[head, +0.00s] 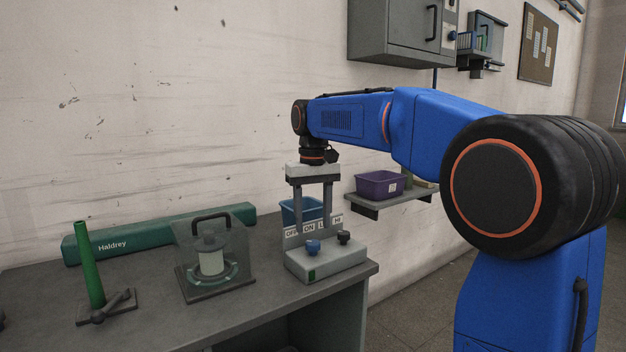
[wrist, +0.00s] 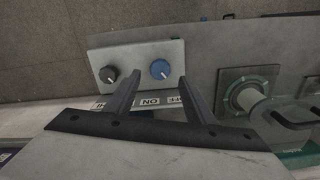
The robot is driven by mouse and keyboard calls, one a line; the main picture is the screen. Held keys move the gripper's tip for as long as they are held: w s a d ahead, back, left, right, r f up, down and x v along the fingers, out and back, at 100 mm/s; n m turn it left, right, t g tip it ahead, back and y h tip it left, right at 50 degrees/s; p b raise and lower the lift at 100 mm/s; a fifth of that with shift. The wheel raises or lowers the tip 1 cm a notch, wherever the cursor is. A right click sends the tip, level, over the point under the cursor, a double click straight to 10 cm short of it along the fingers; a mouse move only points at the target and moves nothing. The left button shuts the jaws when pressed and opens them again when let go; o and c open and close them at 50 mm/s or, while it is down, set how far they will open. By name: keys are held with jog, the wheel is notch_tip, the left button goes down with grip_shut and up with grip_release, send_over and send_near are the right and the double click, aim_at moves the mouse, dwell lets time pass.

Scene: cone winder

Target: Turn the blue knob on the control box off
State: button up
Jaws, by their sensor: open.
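The control box (head: 325,265) is a light grey box at the right end of the bench. It has a blue knob (head: 312,247) on the left and a black knob (head: 344,237) on the right. An upright plate behind them carries OFF, ON and further labels. My gripper (head: 312,228) points down above the box, fingers apart and empty. In the wrist view, the blue knob (wrist: 160,69) shows between the fingertips (wrist: 160,77), apart from both. The black knob (wrist: 109,76) is left of the fingers. The blue knob has a pale mark, too small to read its setting surely.
A guarded spool unit (head: 212,262) stands left of the box, and a green post (head: 89,265) farther left. A long green Haldrey case (head: 150,238) lies against the wall. A blue bin (head: 292,211) and a purple bin (head: 380,186) are behind. The bench edge is close on the right.

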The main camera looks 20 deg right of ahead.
aim_at(315, 243)
notch_tip(315, 243, up, 12)
jog(key=shift+r, duration=0.2)
jog(key=shift+s, duration=0.1)
dwell(0.3)
jog(key=s+d+f+t, duration=0.2)
jog(key=s+d+f, duration=0.1)
jog(key=s+f, duration=1.3)
jog(key=s+d+f+t, duration=0.2)
jog(key=s+d+f, duration=0.2)
jog(key=s+f, duration=1.1)
jog(key=shift+s+f+m+t, duration=0.4)
jog(key=shift+s, duration=0.85)
